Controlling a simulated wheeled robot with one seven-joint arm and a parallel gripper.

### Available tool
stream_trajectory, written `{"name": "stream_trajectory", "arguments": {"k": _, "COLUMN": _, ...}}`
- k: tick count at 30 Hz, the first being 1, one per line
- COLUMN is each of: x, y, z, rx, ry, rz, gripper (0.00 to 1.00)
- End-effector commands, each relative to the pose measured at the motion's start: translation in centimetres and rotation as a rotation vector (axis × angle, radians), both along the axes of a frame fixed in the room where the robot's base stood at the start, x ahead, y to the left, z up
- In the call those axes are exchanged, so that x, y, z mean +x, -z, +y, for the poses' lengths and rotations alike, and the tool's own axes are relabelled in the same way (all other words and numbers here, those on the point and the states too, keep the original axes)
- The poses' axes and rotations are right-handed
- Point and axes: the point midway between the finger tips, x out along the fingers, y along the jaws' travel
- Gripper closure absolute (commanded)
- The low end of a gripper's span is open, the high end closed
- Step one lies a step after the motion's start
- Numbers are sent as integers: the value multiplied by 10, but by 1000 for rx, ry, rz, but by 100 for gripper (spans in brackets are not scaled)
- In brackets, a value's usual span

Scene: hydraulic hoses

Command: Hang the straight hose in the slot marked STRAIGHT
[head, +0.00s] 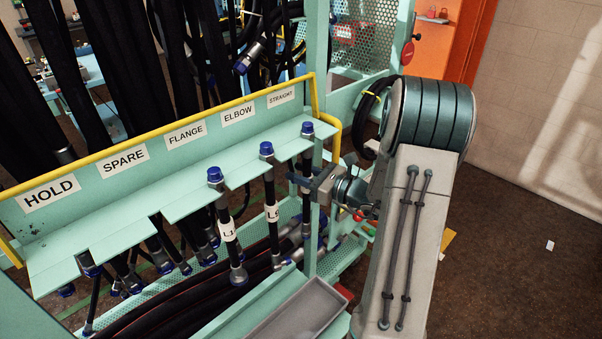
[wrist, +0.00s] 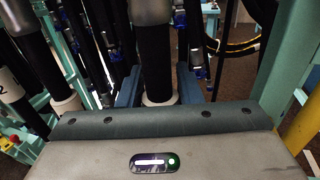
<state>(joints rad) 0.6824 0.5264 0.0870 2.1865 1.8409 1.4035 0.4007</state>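The straight hose (head: 307,158) is black with a blue cap and grey fitting on top. It hangs upright at the far right end of the shelf, below the STRAIGHT label (head: 281,97). Its cap stands above the shelf edge and appears to be in that slot. My gripper (head: 308,181) reaches in from the right, just below the shelf, with its fingers on either side of this hose. In the wrist view the hose (wrist: 157,62) runs between the fingers, which appear to touch it. The slot's inside is hidden.
The mint shelf (head: 120,243) carries HOLD, SPARE, FLANGE and ELBOW labels. Capped hoses hang at FLANGE (head: 227,231) and ELBOW (head: 272,212), close left of my gripper. A yellow rail (head: 150,126) runs above; a grey tray (head: 298,312) lies below. Floor at right is open.

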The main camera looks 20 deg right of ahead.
Motion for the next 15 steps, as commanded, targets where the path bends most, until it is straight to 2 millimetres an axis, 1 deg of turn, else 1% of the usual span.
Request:
{"name": "stream_trajectory", "arguments": {"k": 1, "x": 0, "y": 0, "z": 0, "rx": -1, "ry": 0, "rz": -1, "gripper": 53}}
{"name": "stream_trajectory", "arguments": {"k": 2, "x": 0, "y": 0, "z": 0, "rx": -1, "ry": 0, "rz": -1, "gripper": 47}}
{"name": "stream_trajectory", "arguments": {"k": 11, "x": -1, "y": 1, "z": -1, "rx": 0, "ry": 1, "rz": 2, "gripper": 47}}
{"name": "stream_trajectory", "arguments": {"k": 15, "x": -11, "y": 2, "z": -10, "rx": -2, "ry": 4, "rz": 1, "gripper": 47}}
